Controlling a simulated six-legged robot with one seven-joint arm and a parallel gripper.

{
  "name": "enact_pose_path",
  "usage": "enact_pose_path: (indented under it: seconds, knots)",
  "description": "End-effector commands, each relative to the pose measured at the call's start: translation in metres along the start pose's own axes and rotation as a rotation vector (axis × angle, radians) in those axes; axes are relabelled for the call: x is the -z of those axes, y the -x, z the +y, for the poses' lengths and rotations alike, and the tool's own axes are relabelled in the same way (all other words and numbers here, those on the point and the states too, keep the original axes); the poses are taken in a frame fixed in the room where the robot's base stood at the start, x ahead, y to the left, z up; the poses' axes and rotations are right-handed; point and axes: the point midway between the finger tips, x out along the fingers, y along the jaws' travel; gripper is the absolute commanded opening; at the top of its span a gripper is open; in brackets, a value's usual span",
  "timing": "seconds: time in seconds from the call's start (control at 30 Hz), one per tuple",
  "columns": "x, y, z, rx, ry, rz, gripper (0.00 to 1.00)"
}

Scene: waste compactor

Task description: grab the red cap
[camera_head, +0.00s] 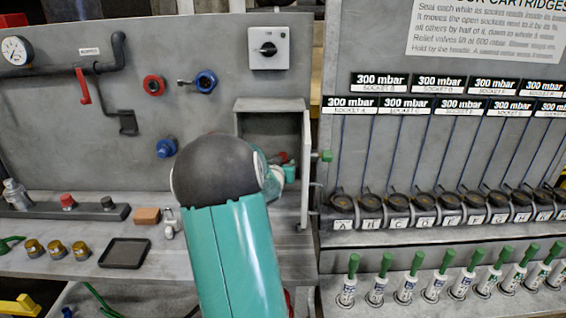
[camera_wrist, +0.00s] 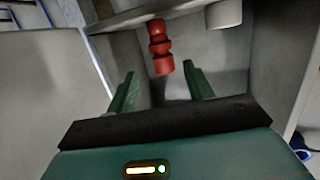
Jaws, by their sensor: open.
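A red, ringed, cap-like piece (camera_wrist: 160,48) shows in the wrist view inside a grey box, against a pale ledge. My gripper (camera_wrist: 158,84) is open, with its two green fingers apart and nothing between them. The red piece is beyond the fingertips, roughly centred between them in the picture; contact does not show. In the head view, my arm hides most of my gripper at the open grey box (camera_head: 270,106), where a small bit of red (camera_head: 283,157) shows. Another red-topped piece (camera_head: 67,200) stands on a dark rail at the left.
A pale round piece (camera_wrist: 224,14) is beside the red one. The box walls are close around my gripper. A black tray (camera_head: 125,253) and brass pieces (camera_head: 57,250) lie on the bench.

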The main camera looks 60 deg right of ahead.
Motion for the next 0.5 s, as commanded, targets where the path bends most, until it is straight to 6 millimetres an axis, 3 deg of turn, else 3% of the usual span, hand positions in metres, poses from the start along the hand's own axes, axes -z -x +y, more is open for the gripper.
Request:
enact_pose_path:
  seconds: [0.5]
  knots:
    - [0.001, -0.059, -0.004, 0.0, 0.0, 0.0, 0.52]
